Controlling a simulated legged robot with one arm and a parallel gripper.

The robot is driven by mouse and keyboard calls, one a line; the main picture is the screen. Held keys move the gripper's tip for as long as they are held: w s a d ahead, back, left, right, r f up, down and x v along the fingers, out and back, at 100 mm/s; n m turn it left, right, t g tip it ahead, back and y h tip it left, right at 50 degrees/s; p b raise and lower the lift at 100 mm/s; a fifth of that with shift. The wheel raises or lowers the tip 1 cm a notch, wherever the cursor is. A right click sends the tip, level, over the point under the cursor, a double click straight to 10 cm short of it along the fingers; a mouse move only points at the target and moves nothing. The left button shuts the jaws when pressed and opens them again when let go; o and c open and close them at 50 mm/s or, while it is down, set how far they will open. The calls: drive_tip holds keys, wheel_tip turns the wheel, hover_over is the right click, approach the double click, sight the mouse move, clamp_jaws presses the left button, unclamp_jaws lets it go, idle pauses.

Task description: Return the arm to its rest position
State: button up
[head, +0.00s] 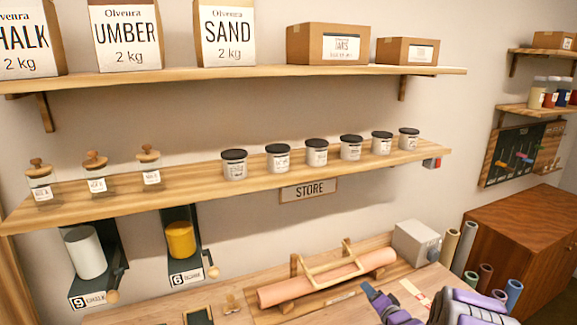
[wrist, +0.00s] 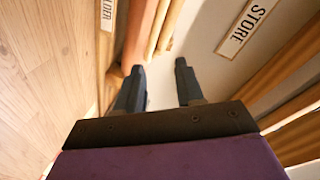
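My gripper (wrist: 159,66) shows in the wrist view with its two dark fingers apart and nothing between them. In the head view my purple and grey arm (head: 465,305) comes in at the bottom right, above the right part of the workbench. The arm is partly cut off by the lower edge. A pink roll on a wooden rack (head: 325,278) lies on the bench to the left of the arm; its end also shows beyond the fingers in the wrist view.
A shelf (head: 225,180) holds several lidded jars, with a STORE sign (head: 308,190) below it. A grey box (head: 416,243) stands at the bench's back right. Several upright rolls (head: 465,247) stand beside a brown cabinet (head: 520,235). Two dispensers (head: 87,252) (head: 181,240) hang at left.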

drive_tip(key=s+a+r+n+g+h+b, duration=0.1)
drive_tip(key=s+r+n+g+h, duration=0.15)
drive_tip(key=s+r+g, duration=0.35)
drive_tip(key=s+r+n+g+h+b, duration=0.15)
drive_tip(key=s+r+h, duration=0.25)
drive_tip(key=s, duration=0.5)
drive_tip(key=s+a+r+n+g, duration=0.1)
drive_tip(key=s+a+g, duration=0.2)
drive_tip(key=s, duration=1)
drive_tip(key=s+a+r+n+g+y, duration=0.1)
drive_tip(key=s+a, duration=0.4)
drive_tip(key=s, duration=0.8)
drive_tip(key=s+a+r+n+g+y+b, duration=0.1)
drive_tip(key=s+a+g, duration=0.3)
drive_tip(key=s, duration=0.9)
drive_tip(key=shift+r+n+g, duration=0.75)
drive_tip(key=shift+r+n, duration=0.1)
drive_tip(key=shift+n, duration=0.05)
drive_tip(key=shift+o, duration=0.3)
drive_tip(key=shift+w, duration=0.1)
